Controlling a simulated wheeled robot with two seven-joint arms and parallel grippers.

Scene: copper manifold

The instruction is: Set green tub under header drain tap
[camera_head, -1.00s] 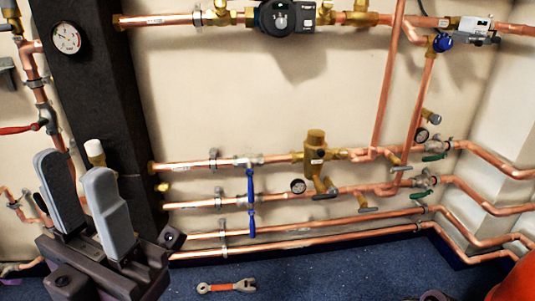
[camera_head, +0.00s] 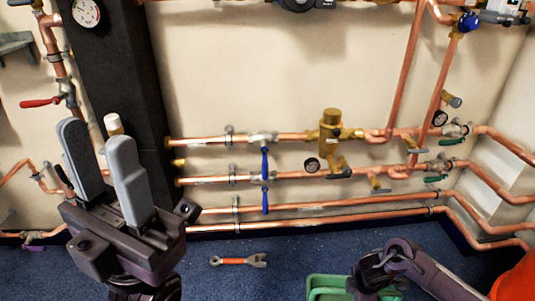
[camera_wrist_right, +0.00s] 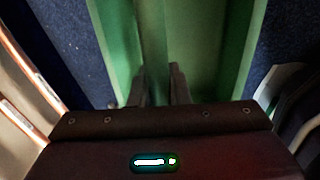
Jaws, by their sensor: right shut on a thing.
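The green tub (camera_head: 326,283) shows at the bottom edge of the head view, partly cut off and partly behind my right arm. In the right wrist view, my right gripper (camera_wrist_right: 156,82) is shut on a green wall of the tub (camera_wrist_right: 222,55). My left gripper (camera_head: 97,137) stands at the left with its two grey fingers apart and nothing between them. An upright brass cylinder (camera_head: 330,131) sits on the upper low pipe, with a small brass tap (camera_head: 340,172) under it. I cannot tell for certain which tap is the header drain tap.
Copper pipes (camera_head: 310,211) run along the wall above the blue floor. Blue lever handles (camera_head: 265,180) hang from them. An orange-handled wrench (camera_head: 238,260) lies on the floor. A dark column (camera_head: 125,70) stands behind my left gripper. An orange-red object (camera_head: 515,282) shows at bottom right.

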